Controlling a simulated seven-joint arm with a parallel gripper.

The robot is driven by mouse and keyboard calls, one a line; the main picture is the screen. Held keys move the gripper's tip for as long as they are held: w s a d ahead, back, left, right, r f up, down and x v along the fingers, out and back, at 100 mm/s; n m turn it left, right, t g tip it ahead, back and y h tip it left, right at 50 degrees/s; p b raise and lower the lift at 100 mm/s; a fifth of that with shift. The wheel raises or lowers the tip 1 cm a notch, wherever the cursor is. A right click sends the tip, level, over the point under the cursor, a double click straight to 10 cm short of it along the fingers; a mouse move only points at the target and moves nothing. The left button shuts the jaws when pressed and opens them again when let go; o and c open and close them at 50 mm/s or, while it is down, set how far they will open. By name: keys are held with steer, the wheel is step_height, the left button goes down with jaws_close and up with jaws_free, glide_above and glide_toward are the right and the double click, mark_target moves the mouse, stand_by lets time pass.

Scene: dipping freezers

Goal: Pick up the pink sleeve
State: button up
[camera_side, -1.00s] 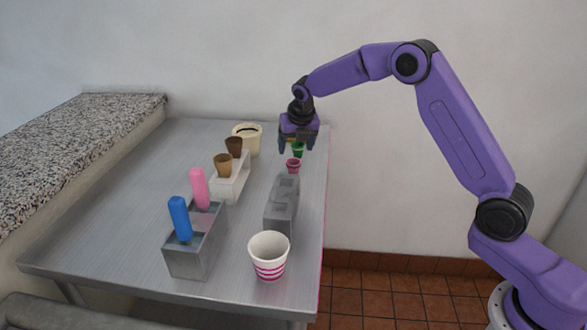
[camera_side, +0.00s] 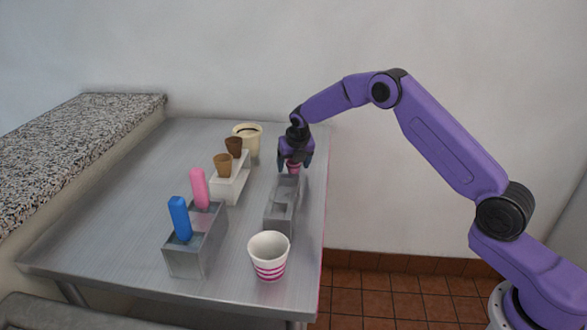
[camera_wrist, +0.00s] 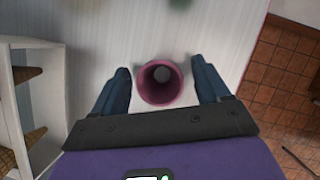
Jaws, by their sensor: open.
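The pink sleeve (camera_wrist: 165,82) is a small hollow pink cup. In the wrist view it sits between my two blue fingertips, its open mouth facing the camera. In the side view only a small pink part (camera_side: 293,167) shows between the fingers. My gripper (camera_side: 294,166) is open and lowered around the sleeve, one finger on each side. In the wrist view the gripper (camera_wrist: 163,88) shows a gap between each finger and the sleeve.
A grey slotted block (camera_side: 281,208) stands just in front of the gripper. A striped paper cup (camera_side: 268,258) is nearer. A grey box (camera_side: 190,262) holds a blue bar (camera_side: 179,217) and a pink bar (camera_side: 199,188). A white rack (camera_side: 229,186) holds brown cones. The table's right edge is close.

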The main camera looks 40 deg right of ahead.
steer(key=c, duration=1)
steer(key=shift+o, duration=0.2)
steer(key=shift+r, duration=0.15)
steer(key=shift+r, duration=0.6)
steer(key=s+r, duration=0.1)
steer(key=r, duration=0.1)
steer(key=s+r, duration=0.2)
steer(key=r, duration=0.1)
steer(key=s+r, duration=0.2)
steer(key=shift+r, duration=0.4)
steer(key=s+r, duration=0.1)
steer(key=s, duration=0.2)
steer(key=s+r, duration=0.1)
steer(key=s, duration=0.2)
steer(key=s+r, duration=0.1)
steer(key=s, duration=0.2)
steer(key=shift+r, duration=0.35)
